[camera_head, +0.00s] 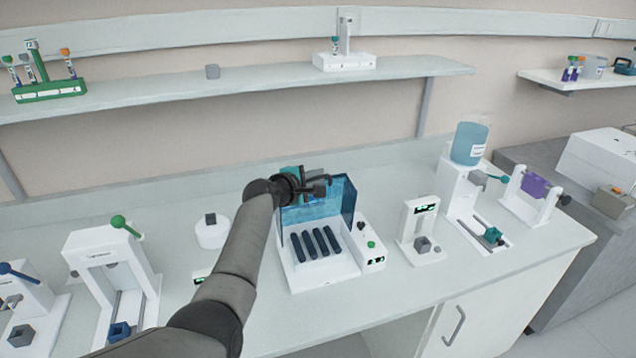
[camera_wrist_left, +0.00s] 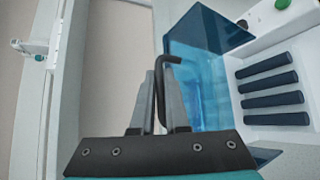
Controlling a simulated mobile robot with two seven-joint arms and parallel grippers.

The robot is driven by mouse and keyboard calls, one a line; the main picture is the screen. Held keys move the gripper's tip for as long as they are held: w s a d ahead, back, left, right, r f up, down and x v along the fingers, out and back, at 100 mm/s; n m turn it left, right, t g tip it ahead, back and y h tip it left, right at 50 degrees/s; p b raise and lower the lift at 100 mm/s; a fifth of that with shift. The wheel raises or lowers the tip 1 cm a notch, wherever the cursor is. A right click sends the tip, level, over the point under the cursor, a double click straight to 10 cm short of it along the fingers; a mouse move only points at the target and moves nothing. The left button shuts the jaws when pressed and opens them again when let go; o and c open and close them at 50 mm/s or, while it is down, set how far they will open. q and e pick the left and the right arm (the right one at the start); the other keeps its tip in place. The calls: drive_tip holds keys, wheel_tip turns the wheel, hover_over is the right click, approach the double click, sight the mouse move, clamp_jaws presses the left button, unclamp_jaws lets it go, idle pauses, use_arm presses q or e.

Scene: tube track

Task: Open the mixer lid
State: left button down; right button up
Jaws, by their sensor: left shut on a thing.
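The mixer (camera_head: 322,277) is a white box with several dark rollers on the bench, and buttons on its right side. Its clear blue lid (camera_head: 318,216) stands raised at the back, so the rollers are uncovered. My left gripper (camera_head: 318,184) is at the lid's upper edge. In the left wrist view the fingers (camera_wrist_left: 158,95) are shut on the dark bent lid handle (camera_wrist_left: 171,60), beside the blue lid (camera_wrist_left: 200,65). The rollers (camera_wrist_left: 270,82) show to the right there. My arm hides part of the lid's left side. My right gripper is not in view.
A white device with a green knob (camera_head: 118,222) and a small white pot (camera_head: 212,233) stand left of the mixer. A small white stand (camera_head: 420,228) and a dispenser with a blue bottle (camera_head: 469,145) stand to the right. A shelf (camera_head: 270,83) runs along the wall behind.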

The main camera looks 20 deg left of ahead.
use_arm(q)
drive_tip(key=shift+w+a+r, duration=0.1)
drive_tip(key=shift+r, duration=0.05)
drive_tip(key=c, duration=1.2)
unclamp_jaws()
drive_tip(key=shift+s+a+r+p, duration=0.1)
drive_tip(key=shift+s+p, duration=0.2)
drive_tip(key=shift+s, duration=0.35)
drive_tip(key=p+v, duration=0.1)
drive_tip(key=v, duration=1.3)
drive_tip(key=shift+a+r, duration=0.1)
